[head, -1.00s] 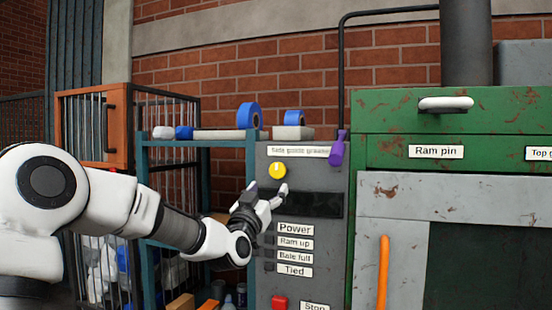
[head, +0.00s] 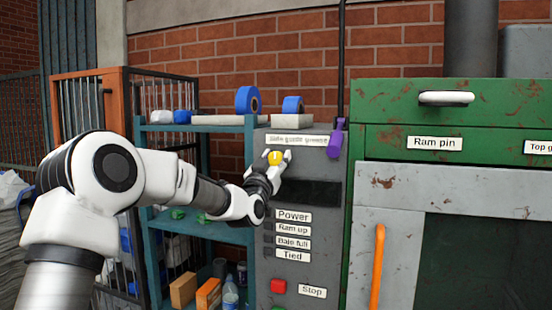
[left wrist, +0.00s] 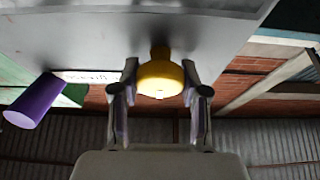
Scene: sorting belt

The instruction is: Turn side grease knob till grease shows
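The yellow grease knob (head: 274,157) is on the upper grey control panel, under a label (head: 297,140) that seems to read "Side guide grease". My left gripper (head: 276,158) is at the knob, with its fingers around it. In the left wrist view the yellow knob (left wrist: 160,76) sits between the two fingertips (left wrist: 160,84). Small gaps show on both sides, so the fingers look open and not pressed on it. No grease is visible. My right gripper is in neither view.
A purple-handled part (head: 335,139) hangs just right of the knob; it also shows in the left wrist view (left wrist: 35,100). A red button (head: 278,286) is low on the panel. A blue shelf (head: 200,128) with tape rolls stands left. The green machine (head: 455,110) is right.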

